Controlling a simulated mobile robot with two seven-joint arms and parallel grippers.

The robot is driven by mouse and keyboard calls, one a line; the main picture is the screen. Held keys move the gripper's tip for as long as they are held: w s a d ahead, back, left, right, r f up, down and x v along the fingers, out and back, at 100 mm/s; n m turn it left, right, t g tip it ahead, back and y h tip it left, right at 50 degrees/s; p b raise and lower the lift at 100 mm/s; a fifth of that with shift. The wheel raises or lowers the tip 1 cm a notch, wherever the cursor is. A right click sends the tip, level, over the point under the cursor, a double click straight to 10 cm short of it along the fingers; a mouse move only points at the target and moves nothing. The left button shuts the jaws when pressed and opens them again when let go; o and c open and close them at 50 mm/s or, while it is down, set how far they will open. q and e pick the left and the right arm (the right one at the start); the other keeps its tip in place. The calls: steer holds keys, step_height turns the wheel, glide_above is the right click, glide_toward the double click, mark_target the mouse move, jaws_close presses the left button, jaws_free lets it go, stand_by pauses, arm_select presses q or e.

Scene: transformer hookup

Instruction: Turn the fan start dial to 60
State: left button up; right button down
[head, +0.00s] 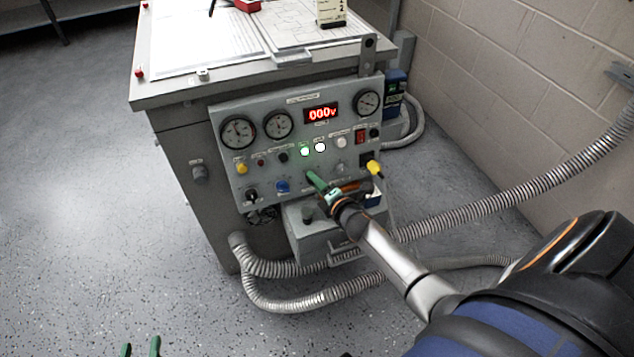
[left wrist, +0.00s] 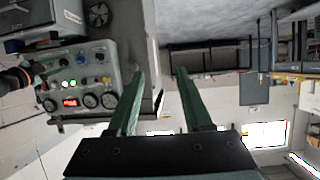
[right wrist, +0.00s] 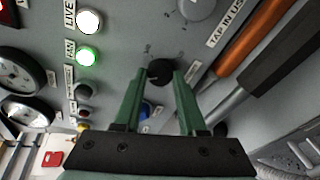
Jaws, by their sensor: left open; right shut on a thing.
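The small black dial (right wrist: 160,72) on the grey panel sits between the fingertips of my right gripper (right wrist: 157,84), which is shut on it. Small scale marks show on the panel around it, but its printed name and pointer are too hidden to read. In the head view my right gripper (head: 318,182) reaches the lower middle of the panel (head: 225,150) and covers the dial. My left gripper (head: 140,349) shows only as two green fingertips at the bottom edge. In the left wrist view the left gripper (left wrist: 158,82) is open and empty, well away from the panel.
Near the dial are a grey knob (right wrist: 197,8), a blue knob (right wrist: 145,113), a lit green lamp (right wrist: 87,56) and a lit white lamp (right wrist: 89,21). The display (head: 321,113) reads 000V. Ribbed hoses (head: 520,199) run at the right. Floor at the left is clear.

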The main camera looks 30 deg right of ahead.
arm_select(q)
steer(key=s+f+g+p, duration=0.3)
steer(key=s+f, duration=0.2)
steer(key=shift+d+f+n+g+p, duration=0.15)
steer(key=shift+d+n+g+p, duration=0.15)
steer(key=shift+d+n+g, duration=0.1)
arm_select(e)
steer(key=shift+w+a+n+g+h, duration=0.15)
steer(key=shift+n+h, duration=0.5)
steer(key=shift+n, duration=2)
steer(key=shift+s+a+n+g+h, duration=0.1)
steer(key=shift+n+g+h, duration=0.35)
steer(key=shift+n, duration=2.15)
steer(key=shift+w+a+n+h, duration=0.1)
steer(key=shift+n+h, duration=0.7)
steer(key=shift+n, duration=1.85)
steer(key=shift+d, duration=0.1)
steer(key=shift+c, duration=2.4)
jaws_free()
